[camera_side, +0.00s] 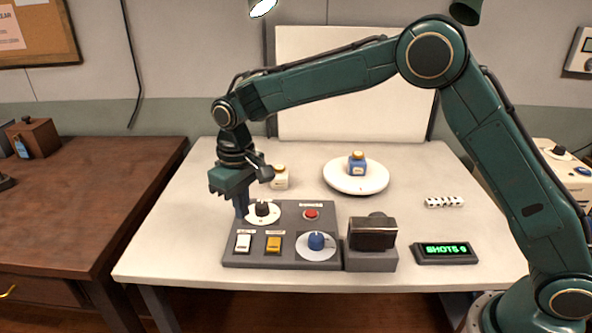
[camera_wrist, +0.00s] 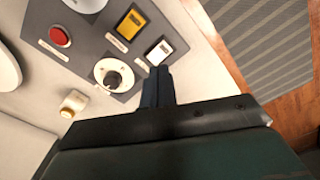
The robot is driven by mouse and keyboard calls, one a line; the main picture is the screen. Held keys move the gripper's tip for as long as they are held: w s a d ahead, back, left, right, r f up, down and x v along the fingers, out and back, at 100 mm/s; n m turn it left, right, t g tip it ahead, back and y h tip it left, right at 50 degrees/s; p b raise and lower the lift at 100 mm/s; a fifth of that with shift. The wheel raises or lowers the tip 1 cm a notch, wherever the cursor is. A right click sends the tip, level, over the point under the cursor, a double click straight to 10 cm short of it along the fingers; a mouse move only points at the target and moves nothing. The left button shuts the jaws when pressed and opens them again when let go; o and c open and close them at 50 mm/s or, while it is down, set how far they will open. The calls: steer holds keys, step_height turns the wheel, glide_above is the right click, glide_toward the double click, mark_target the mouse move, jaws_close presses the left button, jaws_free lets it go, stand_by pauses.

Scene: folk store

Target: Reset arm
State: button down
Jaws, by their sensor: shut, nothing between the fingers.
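My gripper (camera_side: 241,207) is shut and empty, pointing down over the upper left edge of the grey control panel (camera_side: 280,213). In the wrist view the shut fingers (camera_wrist: 158,72) are beside the white switch (camera_wrist: 158,52) and the black knob (camera_wrist: 112,79). In the side view the black knob (camera_side: 262,209) on its white dial is just right of the fingertips. I cannot tell whether the fingers touch the panel. The panel also bears a white switch (camera_side: 243,243), a yellow switch (camera_side: 273,244), a red button (camera_side: 311,214) and a blue knob (camera_side: 316,241).
A round white plate (camera_side: 340,180) holds a blue jar (camera_side: 357,165). A cream jar (camera_side: 280,178) stands behind the panel. A dark boxy device (camera_side: 372,235), a display reading "SHOTS" (camera_side: 446,252) and a black-and-white patterned piece (camera_side: 444,202) are at right. The table's left front is clear.

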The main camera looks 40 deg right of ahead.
steer(key=s+d+r+m+t, duration=0.1)
steer(key=s+d+r+t, duration=0.2)
steer(key=s+d+r, duration=1.1)
steer(key=s+d+m+t, duration=0.1)
steer(key=s+d, duration=0.1)
steer(key=s, duration=0.7)
steer(key=s+d+m+t, duration=0.1)
steer(key=s+d, duration=0.2)
steer(key=s, duration=0.7)
steer(key=shift+f, duration=0.2)
